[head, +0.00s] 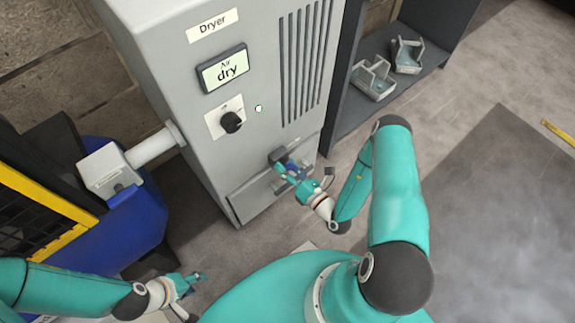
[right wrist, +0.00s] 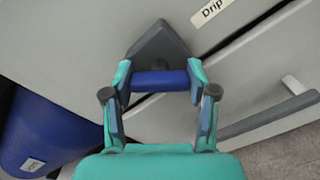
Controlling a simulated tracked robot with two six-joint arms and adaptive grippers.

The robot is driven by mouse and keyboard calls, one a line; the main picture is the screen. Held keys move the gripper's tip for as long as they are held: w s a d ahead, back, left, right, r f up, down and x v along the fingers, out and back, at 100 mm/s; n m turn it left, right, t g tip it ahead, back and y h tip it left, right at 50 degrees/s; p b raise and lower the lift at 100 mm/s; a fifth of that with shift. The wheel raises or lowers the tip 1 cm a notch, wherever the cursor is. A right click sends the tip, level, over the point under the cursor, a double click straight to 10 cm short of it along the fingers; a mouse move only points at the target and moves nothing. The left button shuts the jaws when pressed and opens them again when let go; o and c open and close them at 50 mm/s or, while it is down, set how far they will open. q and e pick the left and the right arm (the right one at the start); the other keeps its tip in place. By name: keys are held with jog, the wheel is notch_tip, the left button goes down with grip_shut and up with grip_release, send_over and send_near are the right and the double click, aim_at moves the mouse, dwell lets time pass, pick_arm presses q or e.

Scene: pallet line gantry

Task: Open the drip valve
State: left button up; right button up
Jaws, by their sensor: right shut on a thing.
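The drip valve has a dark grey pointed body (right wrist: 158,45) and a blue lever (right wrist: 160,82) in the right wrist view, on the grey cabinet front. A "Drip" label (right wrist: 212,9) is beside it at the upper right. My right gripper (right wrist: 160,88) is shut on the blue lever, with one finger at each end of it. In the head view my right gripper (head: 286,169) is at the valve, low on the dryer (head: 190,75), and partly hides it. My left gripper (head: 197,278) is low at the left, away from the dryer; its finger opening is too small to judge.
The dryer front carries an "Air dry" display (head: 223,68) and a black knob (head: 231,122). A blue drum (head: 135,225) and yellow-edged guard (head: 45,208) stand left. A dark shelf (head: 395,93) holds grey parts at right.

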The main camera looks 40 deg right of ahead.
jog(key=m, duration=0.4)
jog(key=shift+m+p, duration=0.3)
jog(key=shift+p, duration=0.05)
jog(key=m, duration=0.5)
jog(key=shift+d+f, duration=0.1)
jog(key=shift+m, duration=0.3)
jog(key=o, duration=1.2)
jog(key=shift+c, duration=0.2)
jog(key=s, duration=1.2)
jog(key=shift+d, duration=0.4)
jog(key=shift+a, duration=0.1)
